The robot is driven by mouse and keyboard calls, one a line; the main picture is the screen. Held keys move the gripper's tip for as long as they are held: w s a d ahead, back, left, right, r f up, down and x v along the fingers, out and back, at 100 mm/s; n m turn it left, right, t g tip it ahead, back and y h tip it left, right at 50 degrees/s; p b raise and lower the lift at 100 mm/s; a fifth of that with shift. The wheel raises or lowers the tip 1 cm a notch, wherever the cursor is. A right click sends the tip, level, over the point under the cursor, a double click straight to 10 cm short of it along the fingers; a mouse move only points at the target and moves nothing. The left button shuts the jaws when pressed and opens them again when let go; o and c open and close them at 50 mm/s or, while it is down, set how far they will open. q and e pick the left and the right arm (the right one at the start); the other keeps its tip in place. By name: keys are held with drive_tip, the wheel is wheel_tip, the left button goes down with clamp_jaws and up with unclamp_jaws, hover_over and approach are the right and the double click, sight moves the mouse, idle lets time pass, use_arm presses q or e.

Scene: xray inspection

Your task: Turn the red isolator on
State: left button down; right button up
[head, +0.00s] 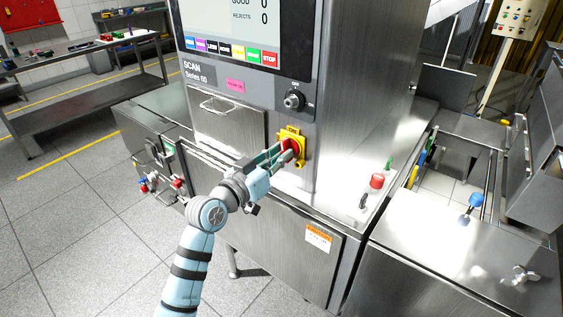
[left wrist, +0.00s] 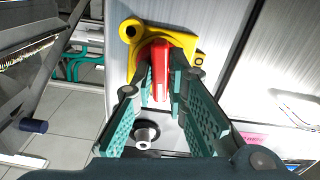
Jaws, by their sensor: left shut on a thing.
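The red isolator handle (left wrist: 160,66) sits on a yellow plate (head: 293,135) on the front of the steel machine, and the plate also shows in the left wrist view (left wrist: 186,40). My left gripper (head: 285,151) reaches up to it from the lower left. In the left wrist view my left gripper (left wrist: 162,75) has one finger on each side of the red handle and is shut on it. The fingers partly hide the handle in the head view. My right gripper is not in view.
A black key switch (head: 293,100) is above the isolator. A screen with coloured buttons (head: 230,50) is higher up. A red button (head: 376,181) and a small black lever (head: 363,202) stand on the steel ledge to the right. A drawer handle (head: 220,107) is to the left.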

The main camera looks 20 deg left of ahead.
use_arm(q)
drive_tip(key=shift+m+b, duration=0.45)
drive_tip(key=shift+m, duration=0.65)
drive_tip(key=shift+r, duration=0.1)
drive_tip(key=c, duration=1.6)
unclamp_jaws()
drive_tip(key=shift+s, duration=0.1)
drive_tip(key=v, duration=1.2)
